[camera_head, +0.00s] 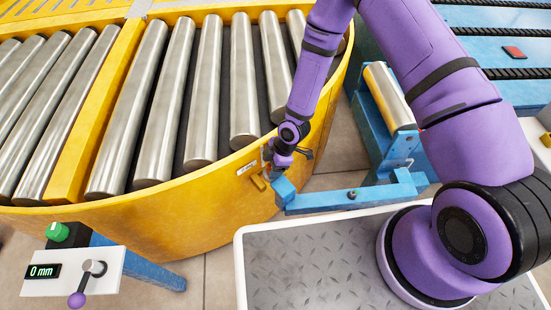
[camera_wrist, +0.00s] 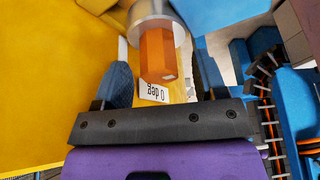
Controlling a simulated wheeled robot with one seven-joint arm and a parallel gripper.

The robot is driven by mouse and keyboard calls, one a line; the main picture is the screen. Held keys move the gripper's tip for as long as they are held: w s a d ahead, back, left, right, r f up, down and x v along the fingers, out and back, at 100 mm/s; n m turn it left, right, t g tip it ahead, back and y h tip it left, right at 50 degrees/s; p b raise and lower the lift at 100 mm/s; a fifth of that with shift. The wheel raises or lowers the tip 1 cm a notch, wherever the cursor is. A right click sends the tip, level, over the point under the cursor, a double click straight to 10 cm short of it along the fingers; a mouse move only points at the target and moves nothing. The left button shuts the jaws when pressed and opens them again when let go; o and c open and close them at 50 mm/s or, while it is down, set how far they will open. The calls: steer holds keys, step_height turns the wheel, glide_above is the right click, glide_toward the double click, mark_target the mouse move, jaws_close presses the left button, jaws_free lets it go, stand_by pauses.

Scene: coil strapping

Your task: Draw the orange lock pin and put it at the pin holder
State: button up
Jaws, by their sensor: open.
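The orange lock pin (camera_wrist: 158,55) shows large in the wrist view, with a six-sided orange end below a round grey metal collar (camera_wrist: 152,12). My gripper (camera_wrist: 164,76) is open, with one blue finger on the left of the pin and one on the right. Gaps show between the fingers and the pin; I cannot tell how deep the pin sits between them. In the head view my gripper (camera_head: 277,168) is at the outer wall of the yellow roller table (camera_head: 205,217), and the pin is hidden or too small to make out. I cannot identify a pin holder.
A white "0 deg" label (camera_wrist: 153,92) is behind the pin. A blue arm or bracket (camera_head: 340,199) lies close to the right of my gripper. A control panel (camera_head: 75,271) reading "0 mm" with a lever stands at the lower left. Bare floor (camera_head: 340,140) shows between table and blue frame.

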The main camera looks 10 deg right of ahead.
steer(key=shift+a+f, duration=0.1)
steer(key=shift+f, duration=0.15)
jaws_close()
stand_by(0.3)
steer(key=shift+r, duration=0.65)
steer(key=c, duration=0.9)
jaws_free()
jaws_close()
steer(key=shift+r, duration=3.55)
